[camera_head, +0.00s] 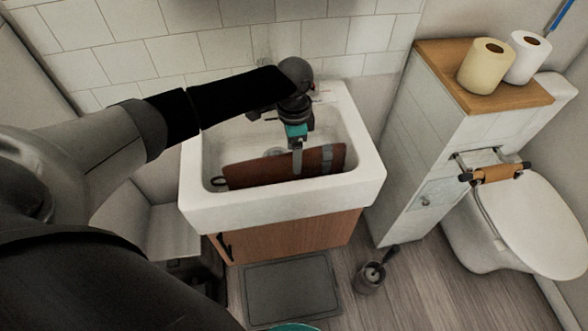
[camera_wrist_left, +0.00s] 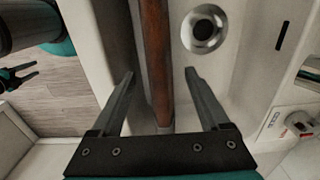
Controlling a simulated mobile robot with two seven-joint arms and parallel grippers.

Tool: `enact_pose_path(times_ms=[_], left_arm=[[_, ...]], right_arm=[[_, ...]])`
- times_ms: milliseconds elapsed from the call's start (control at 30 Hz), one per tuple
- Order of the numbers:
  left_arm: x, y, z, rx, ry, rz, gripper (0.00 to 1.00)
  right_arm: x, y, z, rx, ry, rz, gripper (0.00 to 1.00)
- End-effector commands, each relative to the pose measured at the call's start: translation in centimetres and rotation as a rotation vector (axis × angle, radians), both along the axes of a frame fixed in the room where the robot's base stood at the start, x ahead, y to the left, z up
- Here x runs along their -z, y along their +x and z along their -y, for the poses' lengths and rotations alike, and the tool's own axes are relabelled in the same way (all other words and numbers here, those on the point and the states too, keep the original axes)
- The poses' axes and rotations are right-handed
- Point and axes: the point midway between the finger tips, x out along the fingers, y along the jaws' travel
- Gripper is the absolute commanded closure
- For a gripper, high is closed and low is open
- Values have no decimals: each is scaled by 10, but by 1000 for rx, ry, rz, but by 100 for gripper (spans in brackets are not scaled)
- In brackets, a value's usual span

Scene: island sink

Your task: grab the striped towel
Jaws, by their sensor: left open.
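A flat brown piece (camera_head: 280,167) with a grey band near its right end stands on edge in the white sink. It is the only striped thing I see, and I cannot tell for sure that it is the towel. My left gripper (camera_head: 297,172) reaches down over it from above. In the left wrist view, my left gripper (camera_wrist_left: 160,80) is open, with the brown piece's long edge (camera_wrist_left: 155,50) running between its fingers, nearer the middle. A small teal and black gripper, seemingly my right (camera_wrist_left: 36,70), shows at the left edge there.
The sink rim (camera_head: 285,205) and its walls surround the brown piece. The drain (camera_wrist_left: 203,28) lies beside it. Paper rolls (camera_head: 486,66) stand on a wooden-topped cabinet (camera_head: 430,60) at right, near a toilet (camera_head: 540,225). A grey mat (camera_head: 290,288) and toilet brush (camera_head: 371,277) are on the floor.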

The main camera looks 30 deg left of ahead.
Motion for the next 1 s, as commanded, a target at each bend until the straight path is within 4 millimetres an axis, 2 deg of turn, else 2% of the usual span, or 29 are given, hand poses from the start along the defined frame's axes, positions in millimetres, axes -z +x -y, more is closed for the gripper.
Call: enact_pose_path(times_ms=[267,900,1000], left_arm=[[4,0,0,1,0,1,21],[4,0,0,0,-1,1,92],[3,0,0,0,0,1,100]], right_arm=[[1,0,0,1,0,0,50],[1,0,0,1,0,-1,50],[1,0,0,1,0,-1,50]])
